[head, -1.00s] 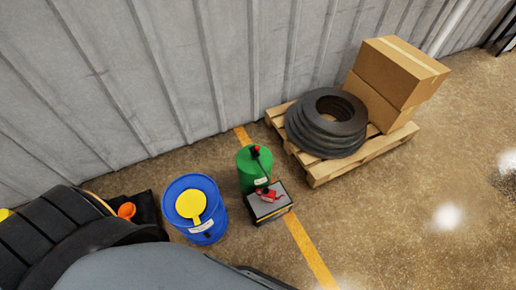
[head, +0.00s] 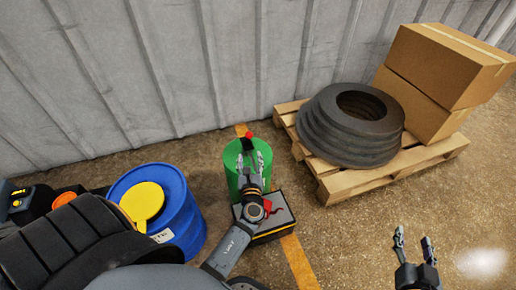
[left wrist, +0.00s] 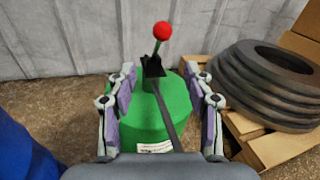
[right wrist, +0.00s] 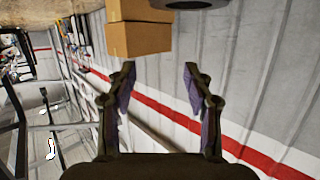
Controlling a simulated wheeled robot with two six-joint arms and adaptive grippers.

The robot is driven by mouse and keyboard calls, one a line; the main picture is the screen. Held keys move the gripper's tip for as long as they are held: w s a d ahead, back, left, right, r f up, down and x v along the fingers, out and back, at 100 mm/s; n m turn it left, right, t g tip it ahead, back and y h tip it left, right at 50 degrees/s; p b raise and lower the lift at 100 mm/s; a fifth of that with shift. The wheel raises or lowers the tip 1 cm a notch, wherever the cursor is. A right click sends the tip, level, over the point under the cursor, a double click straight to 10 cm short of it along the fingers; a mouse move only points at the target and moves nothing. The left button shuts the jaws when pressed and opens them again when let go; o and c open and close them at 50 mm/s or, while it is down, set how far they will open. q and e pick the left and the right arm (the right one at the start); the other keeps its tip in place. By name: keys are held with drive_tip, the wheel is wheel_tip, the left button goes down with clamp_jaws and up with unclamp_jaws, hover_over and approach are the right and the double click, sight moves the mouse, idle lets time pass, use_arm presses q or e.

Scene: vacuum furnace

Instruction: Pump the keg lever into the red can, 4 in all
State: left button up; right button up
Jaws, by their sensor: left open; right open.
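The green keg (head: 231,160) stands on the floor near the wall. In the left wrist view the keg (left wrist: 146,122) has a dark lever (left wrist: 165,110) and a red ball knob (left wrist: 162,30) at the top. My left gripper (head: 254,157) is open in front of the keg, its fingers either side of the lever with nothing gripped. The red can (head: 270,205) is on a grey-topped box right of the keg, mostly hidden behind my left arm. My right gripper (head: 414,243) is open and empty over bare floor at the lower right.
A blue barrel (head: 184,215) with a yellow lid piece (head: 142,202) stands left of the keg. The black box (head: 282,226) carries the can. A pallet (head: 330,190) with stacked tires (head: 350,125) and cartons (head: 445,65) is at the right. The floor at front right is clear.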

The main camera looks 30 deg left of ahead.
sight(249, 138)
use_arm(q)
drive_tip(key=shift+m+t, duration=0.3)
drive_tip(key=x, duration=0.2)
drive_tip(key=r+x, duration=0.1)
drive_tip(key=x, duration=0.3)
drive_tip(key=shift+w+r, duration=0.2)
drive_tip(key=shift+r, duration=0.05)
drive_tip(key=b+x, duration=0.1)
drive_tip(key=x, duration=0.3)
drive_tip(key=shift+w+a, duration=0.1)
drive_tip(key=shift+a, duration=0.1)
use_arm(e)
wheel_tip(249, 138, up, 15)
drive_tip(key=w+t, duration=0.1)
drive_tip(key=t, duration=0.5)
drive_tip(key=shift+w+t, duration=0.15)
drive_tip(key=shift+t, duration=0.15)
use_arm(q)
clamp_jaws()
